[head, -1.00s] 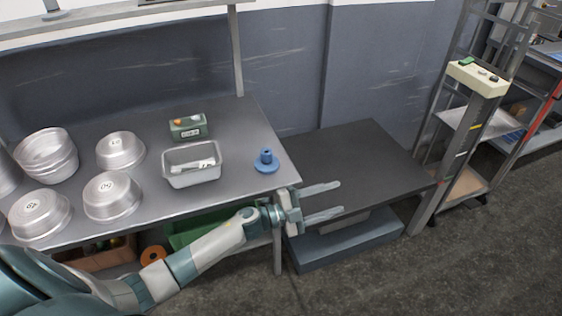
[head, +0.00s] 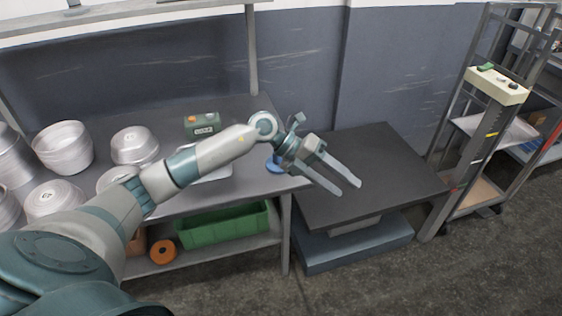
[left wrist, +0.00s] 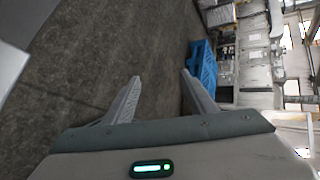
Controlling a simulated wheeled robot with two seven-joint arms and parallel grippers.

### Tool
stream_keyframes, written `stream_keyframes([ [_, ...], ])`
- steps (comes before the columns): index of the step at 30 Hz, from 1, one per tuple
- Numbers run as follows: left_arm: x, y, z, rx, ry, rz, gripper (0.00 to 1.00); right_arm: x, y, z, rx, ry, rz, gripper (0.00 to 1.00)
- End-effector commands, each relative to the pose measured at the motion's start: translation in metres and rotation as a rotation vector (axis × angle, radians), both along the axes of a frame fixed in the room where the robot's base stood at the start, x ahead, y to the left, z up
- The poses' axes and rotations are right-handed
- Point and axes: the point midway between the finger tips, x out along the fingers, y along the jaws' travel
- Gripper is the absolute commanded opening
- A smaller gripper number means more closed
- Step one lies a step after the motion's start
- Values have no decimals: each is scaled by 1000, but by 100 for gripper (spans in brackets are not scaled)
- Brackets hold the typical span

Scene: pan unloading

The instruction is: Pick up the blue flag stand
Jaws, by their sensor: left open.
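The blue flag stand (head: 273,164) sits on the metal table near its right end. In the head view my left wrist covers most of it, and only a blue part of it shows. My left gripper (head: 347,187) is open and empty, to the right of the stand, with its fingers over the dark platform. In the left wrist view the open fingers (left wrist: 160,88) have only floor between them, and the stand is not seen there. My right gripper is not in view.
Several metal pans (head: 63,147) stand on the table's left. A green box (head: 202,125) stands at the back, and my arm mostly hides a grey tray. A dark platform (head: 365,170) adjoins on the right. A green bin (head: 222,228) is on the shelf below.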

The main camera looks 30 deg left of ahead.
Motion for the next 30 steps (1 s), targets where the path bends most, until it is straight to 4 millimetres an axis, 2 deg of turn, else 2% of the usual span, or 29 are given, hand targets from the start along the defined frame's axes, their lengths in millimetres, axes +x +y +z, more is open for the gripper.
stream_keyframes([
  [3,5,59,16,310,-59,-20,51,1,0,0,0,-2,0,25],
  [9,12,168,55,748,-101,81,51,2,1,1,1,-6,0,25],
  [13,11,215,80,909,-108,160,51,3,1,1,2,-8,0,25],
  [15,10,228,88,953,-108,185,51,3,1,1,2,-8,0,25],
  [18,10,236,93,980,-108,203,51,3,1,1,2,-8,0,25],
  [30,11,235,90,978,-107,202,51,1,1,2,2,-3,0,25],
])
